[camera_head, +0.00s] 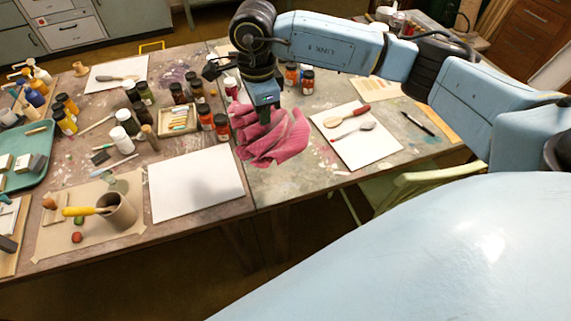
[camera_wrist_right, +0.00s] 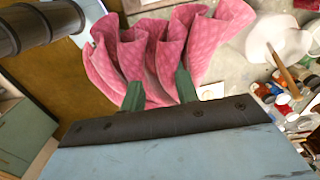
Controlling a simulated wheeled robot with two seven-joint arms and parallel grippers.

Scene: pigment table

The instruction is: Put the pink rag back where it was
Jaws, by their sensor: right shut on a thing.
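The pink rag (camera_head: 270,138) hangs crumpled from my right gripper (camera_head: 266,103) in the head view, over the middle of the table near the front edge. In the right wrist view the rag (camera_wrist_right: 165,45) bunches in folds between and beyond the green fingers of the right gripper (camera_wrist_right: 160,95), which are shut on it. Whether the rag's lower edge touches the table cannot be told. My left gripper is not in view.
A blank white sheet (camera_head: 195,183) lies left of the rag. Several pigment jars (camera_head: 221,127) stand close behind and left. A chair (camera_head: 405,183) is at the front right.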

